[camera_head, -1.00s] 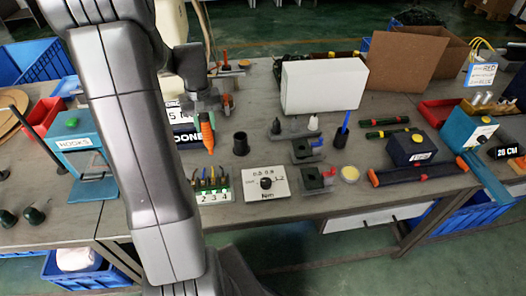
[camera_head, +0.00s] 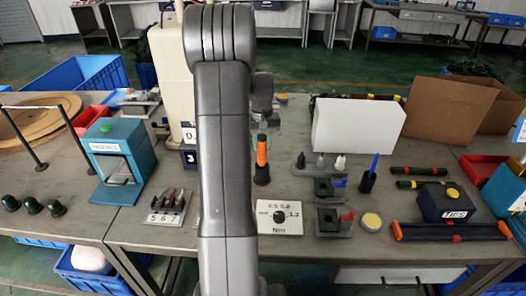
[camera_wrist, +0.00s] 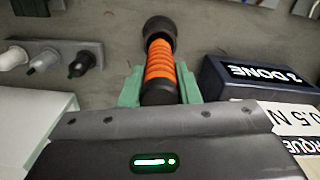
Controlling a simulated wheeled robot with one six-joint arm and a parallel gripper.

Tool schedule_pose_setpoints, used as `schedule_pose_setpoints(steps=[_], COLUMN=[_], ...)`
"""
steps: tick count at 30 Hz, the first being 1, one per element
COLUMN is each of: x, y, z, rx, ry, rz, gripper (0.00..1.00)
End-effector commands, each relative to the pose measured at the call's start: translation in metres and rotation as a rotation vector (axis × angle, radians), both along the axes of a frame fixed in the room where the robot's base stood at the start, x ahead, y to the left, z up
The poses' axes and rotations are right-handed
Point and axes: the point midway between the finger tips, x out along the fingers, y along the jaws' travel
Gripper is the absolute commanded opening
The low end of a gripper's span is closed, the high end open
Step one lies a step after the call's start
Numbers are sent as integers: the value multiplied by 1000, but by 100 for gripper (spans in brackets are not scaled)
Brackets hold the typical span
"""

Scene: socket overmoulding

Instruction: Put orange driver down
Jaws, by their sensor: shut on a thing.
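The orange driver (camera_head: 262,151) stands upright at the black cup (camera_head: 262,176), with its lower end in or directly over the cup's mouth. In the wrist view, the driver's ribbed orange handle (camera_wrist: 160,66) lies between the green fingers of my gripper (camera_wrist: 160,88), which are shut on it. The black cup (camera_wrist: 159,27) is at the handle's far end there. How deep the driver sits in the cup is hidden. In the head view, my arm covers most of the gripper.
A dial box (camera_head: 280,217) stands in front of the cup. A white box (camera_head: 358,126) is behind to the right, and a cup with a blue pen (camera_head: 367,181) is on the right.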

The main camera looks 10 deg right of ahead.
Motion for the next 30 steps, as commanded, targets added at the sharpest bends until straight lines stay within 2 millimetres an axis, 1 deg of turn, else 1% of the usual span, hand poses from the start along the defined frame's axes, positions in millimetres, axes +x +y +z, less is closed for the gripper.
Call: schedule_pose_setpoints(steps=[3, 6, 13, 17, 18, 20, 21, 30], x=[-1, 0, 0, 0, 0, 0, 0, 0], y=[0, 0, 0, 0, 0, 0, 0, 0], z=[-18, -29, -30, -34, -33, -33, -33, -30], rx=[0, 0, 0, 0, 0, 0, 0, 0], ry=[4, 2, 0, 0, 1, 1, 1, 1], rz=[0, 0, 0, 0, 0, 0, 0, 0], gripper=[2, 2, 2, 2, 37, 49, 51, 51])
